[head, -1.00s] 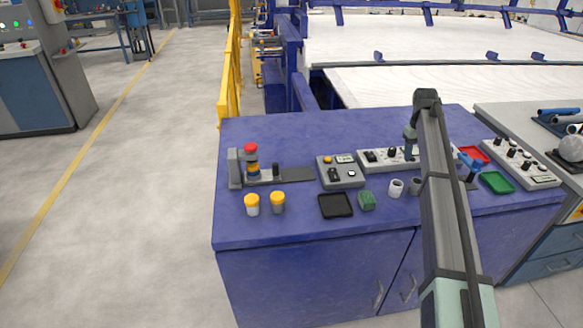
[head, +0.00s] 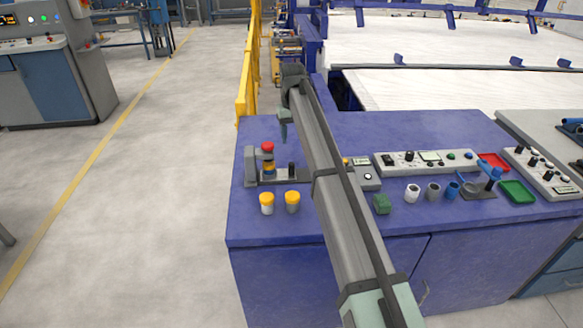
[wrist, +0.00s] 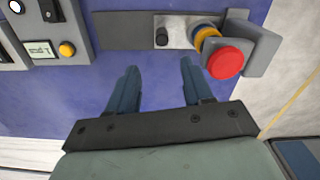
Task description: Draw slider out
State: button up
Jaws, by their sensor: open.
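The slider (wrist: 178,31) is a light metal plate with an upright black knob (wrist: 162,38), lying on a dark flat rail (wrist: 122,30) in the wrist view. Its right end is beside the yellow-ringed, red-capped stack (wrist: 226,63) at the grey bracket (wrist: 264,46). In the head view the knob (head: 291,170) stands just right of the stack (head: 267,160). My gripper (head: 284,138) is above and behind this fixture, pointing down. In the wrist view its fingers (wrist: 159,70) are open and empty, apart from the knob. My arm hides the rail's right part in the head view.
Two yellow-capped jars (head: 267,203) stand in front of the fixture. The bench's back left (head: 258,128) is clear.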

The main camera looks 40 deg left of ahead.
aim_at(292, 163)
notch_tip(292, 163, down, 14)
jog(key=shift+s+a+r, duration=0.1)
jog(key=shift+s+a, duration=0.05)
dwell(0.5)
grip_shut()
dwell(0.4)
